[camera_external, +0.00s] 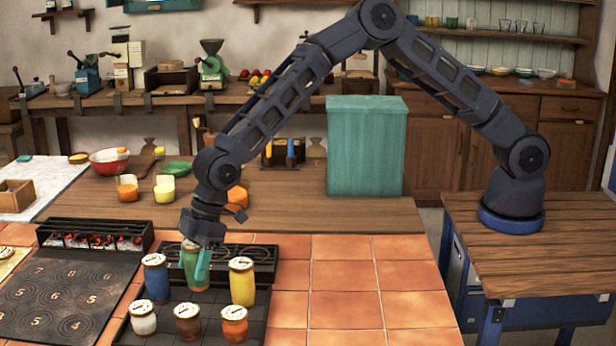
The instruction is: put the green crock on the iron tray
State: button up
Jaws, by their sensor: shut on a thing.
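The green crock (186,268) has a pale lid and is in the back row of small lidded crocks, between a blue crock (155,277) and a yellow crock (242,282). My gripper (200,266) reaches down over it and is shut on it; a teal finger hides part of its right side. I cannot tell whether its base is lifted. A dark iron tray with a grid surface (254,328) lies under the crocks. A second dark iron slab with numbered rings (60,300) lies to the left.
White (143,318), brown (188,322) and orange (234,324) crocks stand in front. A dark rack (262,262) is behind. A teal box (365,148) stands farther back. The tiled counter at right (350,300) is clear.

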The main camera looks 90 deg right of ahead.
jog(key=shift+f, duration=2.1)
jog(key=shift+f, duration=0.1)
jog(key=o, duration=1.2)
jog(key=shift+f, duration=0.1)
jog(key=shift+o, duration=0.2)
